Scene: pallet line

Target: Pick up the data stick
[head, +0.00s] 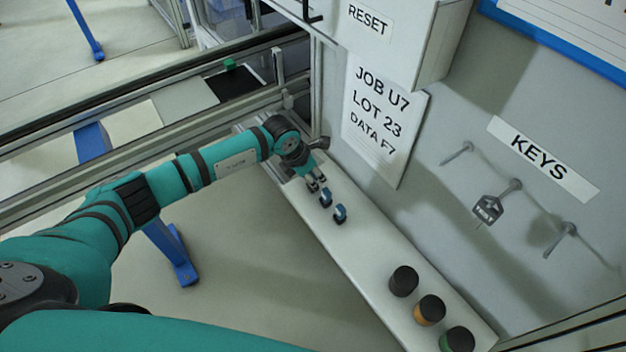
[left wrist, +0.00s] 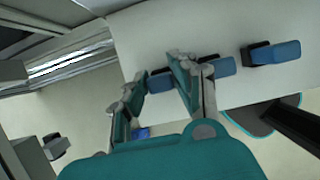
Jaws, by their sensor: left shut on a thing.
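Small blue sticks with dark ends lie in a row on the pale shelf (head: 370,245). In the head view two show, one blue stick (head: 326,198) close to my left gripper (head: 315,184) and another blue stick (head: 340,214) farther along. In the left wrist view a blue stick (left wrist: 160,84) sits between the fingers of my left gripper (left wrist: 158,79), which is shut on it at shelf level. A second stick (left wrist: 223,66) is just beside the right finger, partly hidden by it. A third stick (left wrist: 272,53) lies apart. My right gripper is not in view.
Several dark-topped jars, including a black one (head: 403,281) and an orange one (head: 430,310), stand on the shelf's near end. The wall carries a job sheet (head: 382,120), a KEYS label (head: 543,158) and pegs with a hanging tag (head: 488,210). Shelf between sticks and jars is clear.

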